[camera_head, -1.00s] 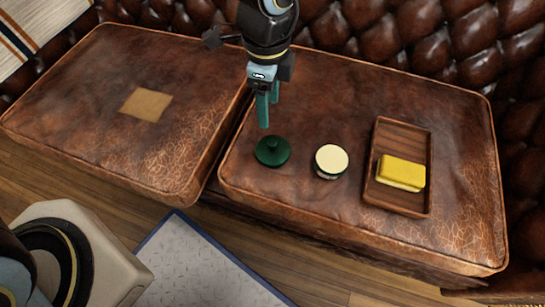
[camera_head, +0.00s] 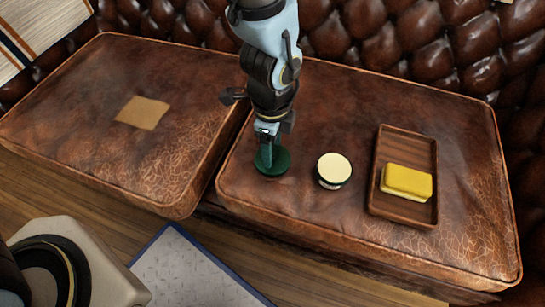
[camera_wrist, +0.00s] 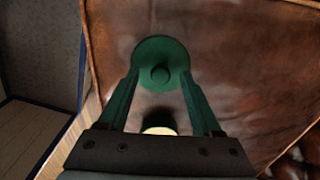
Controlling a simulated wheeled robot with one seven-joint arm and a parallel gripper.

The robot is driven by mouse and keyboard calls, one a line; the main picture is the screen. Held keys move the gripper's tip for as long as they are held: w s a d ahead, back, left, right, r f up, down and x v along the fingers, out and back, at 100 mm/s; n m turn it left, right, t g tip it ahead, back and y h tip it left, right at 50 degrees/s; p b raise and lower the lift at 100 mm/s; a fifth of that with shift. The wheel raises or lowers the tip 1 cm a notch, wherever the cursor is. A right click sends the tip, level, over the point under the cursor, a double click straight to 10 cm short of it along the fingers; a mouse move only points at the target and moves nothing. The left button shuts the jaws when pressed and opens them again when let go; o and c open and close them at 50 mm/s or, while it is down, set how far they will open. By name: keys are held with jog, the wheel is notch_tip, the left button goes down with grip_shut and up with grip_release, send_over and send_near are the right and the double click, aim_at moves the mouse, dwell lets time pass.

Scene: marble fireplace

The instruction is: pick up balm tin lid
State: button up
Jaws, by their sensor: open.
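The balm tin lid (camera_head: 280,163) is a dark green disc lying on the right leather cushion. In the wrist view the lid (camera_wrist: 161,52) shows its round knob on top. My gripper (camera_head: 268,160) is over the lid in the head view and hides part of it. In the wrist view my gripper (camera_wrist: 158,78) is open, with its two green fingers on either side of the knob and nothing held between them. I cannot tell whether the fingertips touch the lid. The balm tin (camera_head: 333,170), with a cream top, stands to the right of the lid; it partly shows in the wrist view (camera_wrist: 160,122).
A wooden tray (camera_head: 405,147) with a yellow block (camera_head: 407,181) lies right of the tin. The left cushion (camera_head: 80,100) carries a tan patch (camera_head: 142,112). A tufted leather backrest (camera_head: 430,45) rises behind. The cushion's front is clear.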

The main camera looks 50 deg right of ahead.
jog(key=shift+f, duration=0.1)
jog(key=shift+c, duration=0.3)
grip_shut()
